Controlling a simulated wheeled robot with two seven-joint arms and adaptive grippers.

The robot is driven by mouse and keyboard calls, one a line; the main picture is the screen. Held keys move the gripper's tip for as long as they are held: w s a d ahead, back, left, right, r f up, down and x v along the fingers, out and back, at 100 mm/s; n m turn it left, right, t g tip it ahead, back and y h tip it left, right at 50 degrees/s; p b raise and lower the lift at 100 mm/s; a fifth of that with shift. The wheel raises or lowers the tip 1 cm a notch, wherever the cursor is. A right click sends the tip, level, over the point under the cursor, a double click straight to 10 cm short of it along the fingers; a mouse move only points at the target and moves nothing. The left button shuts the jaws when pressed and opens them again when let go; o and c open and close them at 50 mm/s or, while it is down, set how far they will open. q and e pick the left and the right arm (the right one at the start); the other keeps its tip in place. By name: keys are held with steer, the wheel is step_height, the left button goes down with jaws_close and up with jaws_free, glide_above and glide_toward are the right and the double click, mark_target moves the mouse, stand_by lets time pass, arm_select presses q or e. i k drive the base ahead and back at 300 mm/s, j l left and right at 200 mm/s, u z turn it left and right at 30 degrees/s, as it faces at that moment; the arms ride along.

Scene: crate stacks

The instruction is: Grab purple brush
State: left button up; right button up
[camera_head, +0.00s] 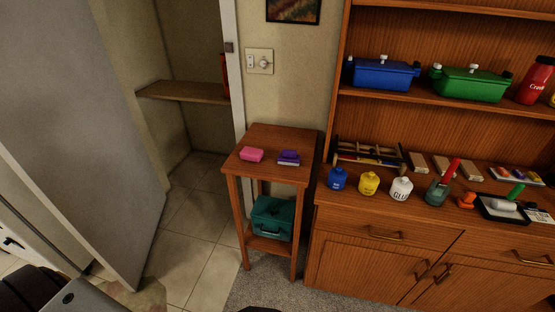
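The purple brush (289,157) lies on top of a small wooden side table (267,140), right of the middle of its top. It looks like a short block with a purple upper part and a paler underside. A pink block-like item (251,154) lies to its left on the same table, with a gap between them. Nothing covers the purple brush. Neither of my grippers shows in the head view, so I cannot see their state.
A teal case (272,218) sits on the side table's lower shelf. To the right, a wooden cabinet (380,217) holds bottles, tools and a blue bin (383,74). An open grey door (80,120) stands at left. Tiled floor (200,235) is clear between door and table.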

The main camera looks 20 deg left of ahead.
mark_target(289, 157)
steer(key=l+u, duration=0.45)
steer(key=l, duration=0.35)
steer(key=l+u, duration=0.5)
steer(key=l, duration=0.3)
